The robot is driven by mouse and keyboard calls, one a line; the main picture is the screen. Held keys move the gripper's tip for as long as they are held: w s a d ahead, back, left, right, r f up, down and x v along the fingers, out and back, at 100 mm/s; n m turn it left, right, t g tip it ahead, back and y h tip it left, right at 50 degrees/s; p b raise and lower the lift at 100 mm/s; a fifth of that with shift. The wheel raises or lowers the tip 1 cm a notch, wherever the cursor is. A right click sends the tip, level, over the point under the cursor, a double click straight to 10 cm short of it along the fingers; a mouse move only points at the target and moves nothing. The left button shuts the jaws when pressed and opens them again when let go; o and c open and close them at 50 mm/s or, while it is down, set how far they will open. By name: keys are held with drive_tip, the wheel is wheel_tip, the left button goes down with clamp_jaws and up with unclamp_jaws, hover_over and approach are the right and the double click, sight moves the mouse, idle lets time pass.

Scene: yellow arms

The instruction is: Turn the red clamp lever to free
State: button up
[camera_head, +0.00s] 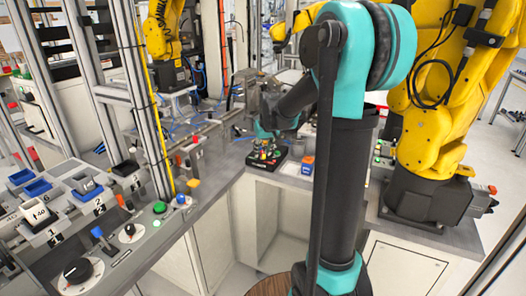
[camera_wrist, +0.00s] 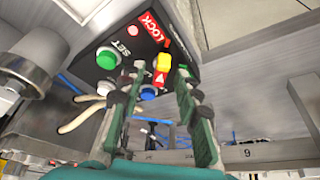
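A black control box (camera_wrist: 112,82) shows in the wrist view with a red LOCK label (camera_wrist: 152,28), a SET label and a yellow-and-red piece (camera_wrist: 161,64). I cannot tell surely whether this piece is the clamp lever or in which position it stands. My gripper (camera_wrist: 158,76) is open, its green fingers apart on either side of the yellow-and-red piece. Contact cannot be made out. In the head view the box (camera_head: 264,163) sits on the grey bench with my gripper (camera_head: 266,146) right over it, hiding part of its top.
The box also carries a green button (camera_wrist: 106,58) and a blue button (camera_wrist: 148,92). An orange-and-blue block (camera_head: 307,165) stands right of it. A yellow arm (camera_head: 432,120) stands at right. A panel with a black knob (camera_head: 77,270) lies at left.

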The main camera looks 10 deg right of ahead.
clamp_jaws()
idle(0.4)
drive_tip(key=m+h, duration=0.1)
drive_tip(key=m, duration=0.3)
drive_tip(key=shift+a+m+h, duration=0.2)
drive_tip(key=shift+m+h, duration=0.2)
drive_tip(key=m, duration=0.2)
drive_tip(key=m+h, duration=0.1)
drive_tip(key=m, duration=0.1)
drive_tip(key=shift+w+a+m+g+h, duration=0.1)
drive_tip(key=shift+m+g+h, duration=0.2)
drive_tip(key=shift+g, duration=0.1)
drive_tip(key=m+g+h, duration=0.1)
drive_tip(key=m, duration=0.3)
drive_tip(key=shift+w, duration=0.1)
drive_tip(key=shift+m+g+h, duration=0.3)
drive_tip(key=shift+m+g, duration=0.6)
drive_tip(key=shift+m, duration=1.3)
